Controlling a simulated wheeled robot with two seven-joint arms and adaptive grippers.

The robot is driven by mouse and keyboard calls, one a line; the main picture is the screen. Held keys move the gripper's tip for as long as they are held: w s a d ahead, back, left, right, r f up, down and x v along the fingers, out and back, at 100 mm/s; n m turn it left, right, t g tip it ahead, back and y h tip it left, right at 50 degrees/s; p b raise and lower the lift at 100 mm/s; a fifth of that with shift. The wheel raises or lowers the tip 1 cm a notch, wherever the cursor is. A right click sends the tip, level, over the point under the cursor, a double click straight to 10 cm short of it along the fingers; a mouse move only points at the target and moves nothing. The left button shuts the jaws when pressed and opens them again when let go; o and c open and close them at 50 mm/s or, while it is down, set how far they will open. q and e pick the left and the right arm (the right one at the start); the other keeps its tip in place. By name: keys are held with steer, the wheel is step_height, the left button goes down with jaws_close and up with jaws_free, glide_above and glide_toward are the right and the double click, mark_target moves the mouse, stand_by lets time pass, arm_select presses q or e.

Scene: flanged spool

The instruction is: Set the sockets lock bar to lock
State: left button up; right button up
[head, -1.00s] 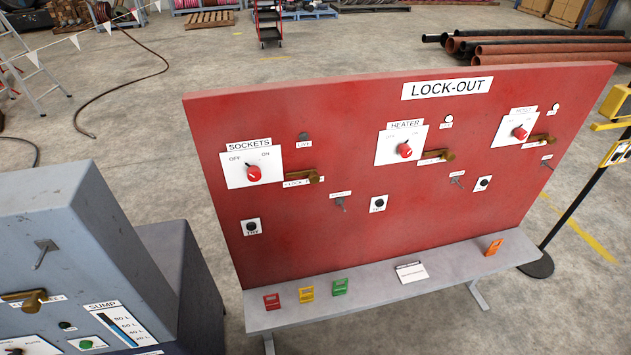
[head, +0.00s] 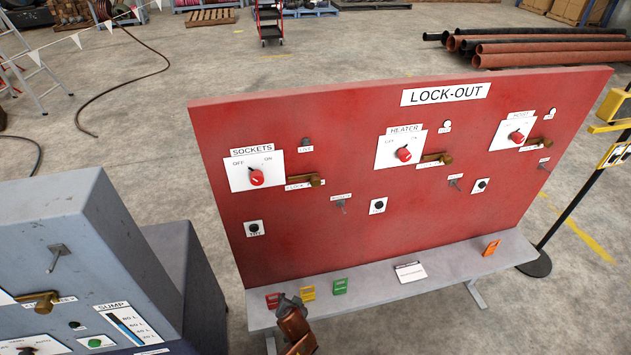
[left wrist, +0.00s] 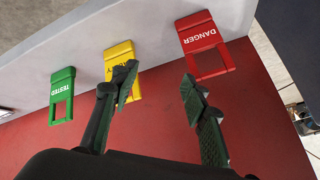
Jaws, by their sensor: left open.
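The sockets lock bar (head: 302,180) is a brass bar on the red lock-out board. It lies roughly level, with its knob end to the right, over a partly covered "LOCK" label. The red sockets knob (head: 257,178) sits left of it on a white OFF/ON plate, its dark pointer leaning up-left toward OFF. My left gripper (head: 290,302) is low in front of the board's shelf, below the lock bar and apart from it. In the left wrist view its two fingers (left wrist: 160,90) are spread and empty, near the tags. My right gripper is not in view.
The shelf (head: 372,283) holds a red danger tag (left wrist: 203,45), a yellow tag (head: 308,293), a green tested tag (left wrist: 62,95), a white card (head: 409,272) and an orange tag (head: 491,248). Heater (head: 436,158) and hoist (head: 540,142) lock bars are further right. A grey cabinet (head: 60,230) stands left.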

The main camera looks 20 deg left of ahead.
mark_target(316, 185)
arm_select(q)
steer(key=w+d+r+n+t+y, duration=0.15)
steer(key=w+r, duration=0.25)
steer(key=r, duration=0.5)
steer(key=w+d+r+t+y, duration=0.15)
steer(key=w+r, duration=0.25)
steer(key=r, duration=0.4)
steer(key=w+d+r+n+t, duration=0.1)
steer(key=w+r+t, duration=0.15)
steer(key=r, duration=0.65)
steer(key=d+r+n+t+y+p, duration=0.25)
steer(key=r+n, duration=0.25)
steer(key=r, duration=1.7)
steer(key=shift+y, duration=0.45)
steer(key=x, duration=0.6)
steer(key=shift+w+d+f+p, duration=0.1)
steer(key=shift+w+d+p, duration=0.2)
steer(key=shift+w+p, duration=0.1)
steer(key=shift+w+a+f, duration=0.1)
steer(key=shift+w+a, duration=0.2)
steer(key=shift+w, duration=0.15)
steer(key=shift+c, duration=0.7)
jaws_close()
